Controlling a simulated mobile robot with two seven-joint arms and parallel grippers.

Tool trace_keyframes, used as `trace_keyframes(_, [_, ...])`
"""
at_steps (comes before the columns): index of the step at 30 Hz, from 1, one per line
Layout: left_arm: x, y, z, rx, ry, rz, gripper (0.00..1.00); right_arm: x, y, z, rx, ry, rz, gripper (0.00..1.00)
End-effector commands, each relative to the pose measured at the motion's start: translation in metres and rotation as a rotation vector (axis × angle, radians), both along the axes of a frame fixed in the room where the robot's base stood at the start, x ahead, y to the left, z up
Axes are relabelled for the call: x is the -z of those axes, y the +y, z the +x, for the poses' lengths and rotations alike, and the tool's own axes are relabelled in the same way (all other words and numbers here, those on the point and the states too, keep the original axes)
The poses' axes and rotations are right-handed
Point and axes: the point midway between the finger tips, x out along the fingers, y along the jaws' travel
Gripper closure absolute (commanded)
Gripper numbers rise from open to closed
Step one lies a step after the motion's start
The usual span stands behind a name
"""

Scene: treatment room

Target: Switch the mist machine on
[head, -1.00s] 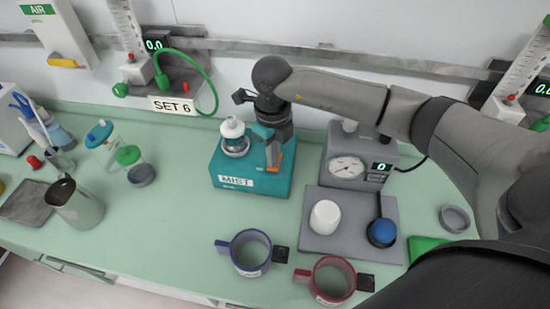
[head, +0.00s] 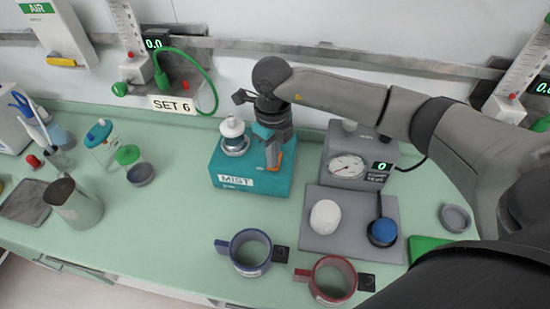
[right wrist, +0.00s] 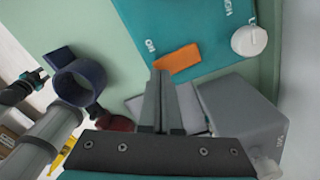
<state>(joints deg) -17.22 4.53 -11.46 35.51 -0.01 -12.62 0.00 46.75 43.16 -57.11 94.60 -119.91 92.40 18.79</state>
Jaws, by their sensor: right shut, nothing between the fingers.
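The mist machine (head: 222,172) is a teal box labelled MIST on the counter, with a white-topped cup at its back left. Its orange switch (right wrist: 178,59) lies on the teal top beside the letters ON in the right wrist view. A white knob (right wrist: 249,40) is nearby. My right gripper (head: 272,164) is shut and empty, pointing down over the machine's right side. In the right wrist view its fingertips (right wrist: 160,74) are close to the switch's end; I cannot tell whether they touch. The fingers partly hide the switch (head: 288,158) in the head view.
A gripper-like dark part, perhaps my left one, shows in the right wrist view (right wrist: 22,88).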

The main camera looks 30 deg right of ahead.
Motion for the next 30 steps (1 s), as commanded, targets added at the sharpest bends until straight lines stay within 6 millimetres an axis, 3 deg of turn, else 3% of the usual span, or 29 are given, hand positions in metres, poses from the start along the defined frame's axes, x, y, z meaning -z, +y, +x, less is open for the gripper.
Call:
trace_keyframes(23, [0.01, 0.0, 0.001, 0.0, -0.001, 0.0, 0.62, 0.013, 0.0, 0.0, 0.0, 0.0, 0.0, 1.0])
trace_keyframes(30, [0.005, 0.0, 0.001, 0.0, -0.001, 0.0, 0.62, 0.006, 0.0, 0.0, 0.0, 0.0, 0.0, 1.0])
